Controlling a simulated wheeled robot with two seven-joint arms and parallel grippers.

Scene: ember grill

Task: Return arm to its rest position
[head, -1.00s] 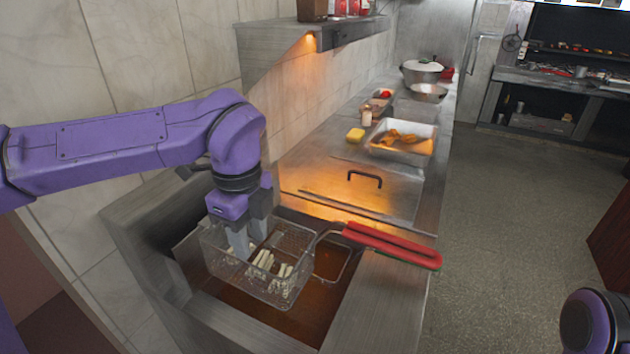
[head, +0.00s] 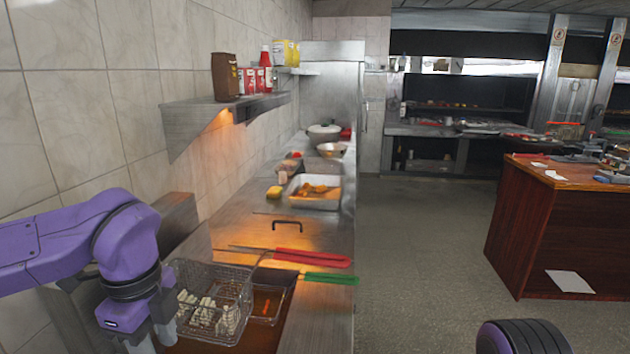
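My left arm comes in from the left, and its gripper (head: 152,335) is at the lower left, beside the near left side of a wire fry basket (head: 245,290). Its two fingers look apart with nothing seen between them; their tips are partly cut off by the frame's lower edge. The basket holds pale fries (head: 207,315) and sits at the fryer. Of my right arm only a dark ribbed purple part shows at the bottom right; its gripper is out of view.
A red handle (head: 312,258) and a green handle (head: 330,278) stick out over the counter edge. A steel tray (head: 328,203) of food, a yellow block (head: 274,192) and pots stand farther back. A shelf (head: 190,122) overhangs the left. The floor (head: 425,260) is open.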

